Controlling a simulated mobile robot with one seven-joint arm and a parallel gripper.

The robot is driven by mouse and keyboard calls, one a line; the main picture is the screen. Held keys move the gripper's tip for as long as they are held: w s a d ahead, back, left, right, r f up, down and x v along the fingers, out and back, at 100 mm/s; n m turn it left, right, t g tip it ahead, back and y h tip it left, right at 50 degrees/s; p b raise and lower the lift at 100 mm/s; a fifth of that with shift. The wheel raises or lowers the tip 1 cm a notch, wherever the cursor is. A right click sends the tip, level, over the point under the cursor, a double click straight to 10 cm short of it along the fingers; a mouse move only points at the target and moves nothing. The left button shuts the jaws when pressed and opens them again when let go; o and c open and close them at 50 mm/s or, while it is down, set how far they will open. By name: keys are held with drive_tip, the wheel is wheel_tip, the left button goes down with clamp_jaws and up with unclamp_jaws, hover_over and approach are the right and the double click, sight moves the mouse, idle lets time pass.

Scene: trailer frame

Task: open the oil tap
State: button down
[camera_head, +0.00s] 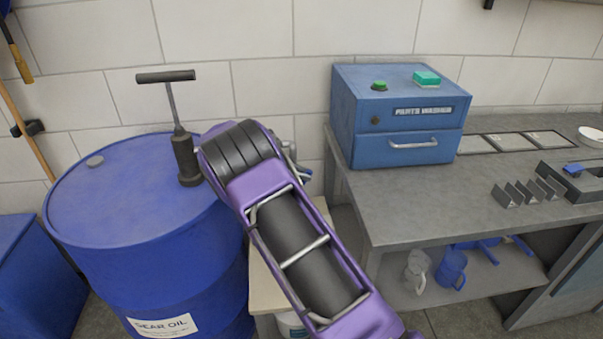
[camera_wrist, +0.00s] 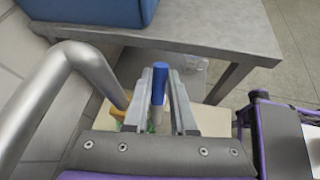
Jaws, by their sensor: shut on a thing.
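A blue, rod-like tap handle (camera_wrist: 160,74) stands between the two grey fingers of my gripper (camera_wrist: 161,88) in the wrist view. The gripper is shut on it. A yellowish fitting shows just left of the fingers, partly hidden. The tap body is mostly hidden below the fingers. In the head view my purple arm hides most of the gripper, which is beside the right side of the blue gear oil drum (camera_head: 130,240). A black hand pump (camera_head: 186,150) stands upright on the drum.
A grey workbench (camera_head: 420,205) stands right of my arm, with a blue parts washer (camera_head: 395,125) on it. A pale stand (camera_head: 262,285) is below my arm. Jugs (camera_head: 452,268) sit on the bench's lower shelf. A tiled wall is behind.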

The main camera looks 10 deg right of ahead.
drive_tip(key=c, duration=0.7)
unclamp_jaws()
drive_tip(key=shift+c, duration=0.2)
drive_tip(key=v, duration=1.7)
drive_tip(key=shift+a+p, duration=0.2)
drive_tip(key=shift+p, duration=0.1)
drive_tip(key=shift+r, duration=0.1)
